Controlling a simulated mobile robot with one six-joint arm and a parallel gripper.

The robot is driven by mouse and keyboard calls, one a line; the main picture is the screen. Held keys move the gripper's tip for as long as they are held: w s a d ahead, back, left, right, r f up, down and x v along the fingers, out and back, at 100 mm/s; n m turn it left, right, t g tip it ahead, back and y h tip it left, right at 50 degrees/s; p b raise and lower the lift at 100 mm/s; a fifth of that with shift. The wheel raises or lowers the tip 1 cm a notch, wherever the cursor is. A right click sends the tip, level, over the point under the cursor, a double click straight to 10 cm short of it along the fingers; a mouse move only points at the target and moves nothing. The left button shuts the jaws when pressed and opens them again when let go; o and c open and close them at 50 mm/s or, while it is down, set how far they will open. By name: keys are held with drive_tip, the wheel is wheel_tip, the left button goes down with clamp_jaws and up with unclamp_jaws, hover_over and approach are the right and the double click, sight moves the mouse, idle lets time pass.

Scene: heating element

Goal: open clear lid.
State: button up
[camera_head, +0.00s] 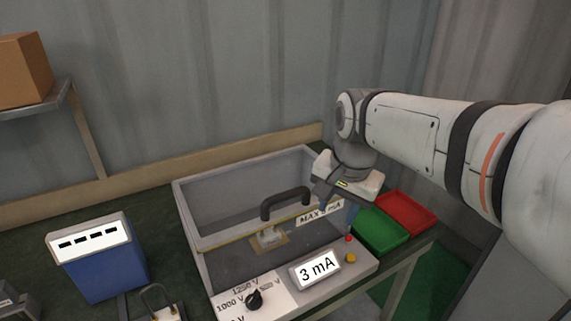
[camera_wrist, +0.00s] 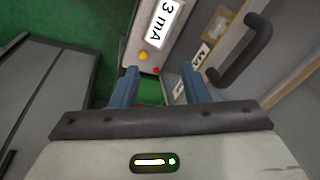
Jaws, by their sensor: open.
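The grey box (camera_head: 187,225) on the bench has a clear lid (camera_head: 235,238) with a black handle (camera_head: 285,202) and a "MAX 3 mA" label (camera_head: 320,213). I cannot tell exactly how far the lid is raised. A small fitting (camera_head: 268,238) shows through it. My gripper (camera_head: 339,205) is over the box's right end, open and empty, to the right of the handle and apart from it. In the wrist view, my gripper (camera_wrist: 160,82) has its two blue fingers spread, with the handle (camera_wrist: 241,50) to their right.
The box's front panel has a "3 mA" display (camera_head: 316,269), a black knob (camera_head: 254,300) and a yellow button (camera_head: 350,258). Green (camera_head: 380,240) and red (camera_head: 418,214) trays stand at right. A blue unit (camera_head: 105,275) stands left. A wall is behind.

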sight(283, 194)
drive_tip(key=w+a+r+m, duration=0.4)
drive_tip(key=w+a+m, duration=0.2)
drive_tip(key=w+a, duration=0.3)
drive_tip(key=shift+g, duration=0.3)
drive_tip(key=f, duration=0.2)
drive_tip(key=a+f, duration=0.1)
drive_tip(key=f, duration=0.4)
drive_tip(key=shift+w+a+f+b, duration=0.15)
drive_tip(key=shift+a+f+b, duration=0.15)
drive_tip(key=shift+b, duration=0.1)
drive_tip(key=shift+c, duration=0.5)
clamp_jaws()
